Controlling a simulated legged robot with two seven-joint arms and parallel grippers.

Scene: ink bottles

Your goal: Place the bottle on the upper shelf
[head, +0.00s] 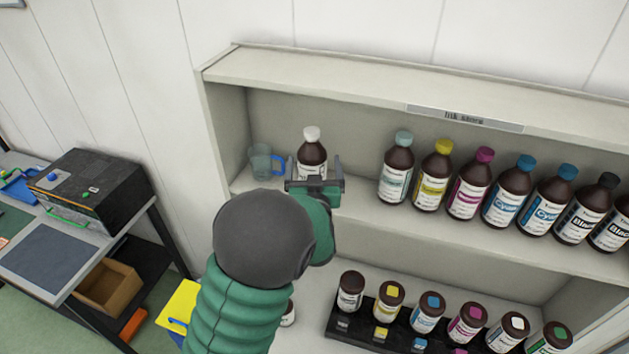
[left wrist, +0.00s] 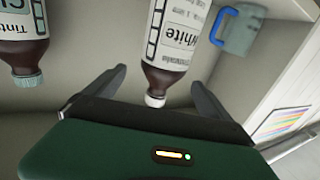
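A dark brown bottle with a white cap and a white label (head: 312,152) is upright at the upper shelf (head: 360,212), towards its left end. Its base is hidden behind my left gripper (head: 314,167). In the left wrist view, where things appear upside down, the bottle (left wrist: 163,80) shows a label reading "White". There my left gripper (left wrist: 160,78) is open, with one finger on each side of the bottle and a visible gap to each. My right gripper is not in view.
A clear mug with a blue handle (head: 262,162) stands just left of the bottle. Several capped bottles stand in a row to the right, starting with a teal-capped one (head: 397,168). Smaller bottles sit in a black rack (head: 345,325) below.

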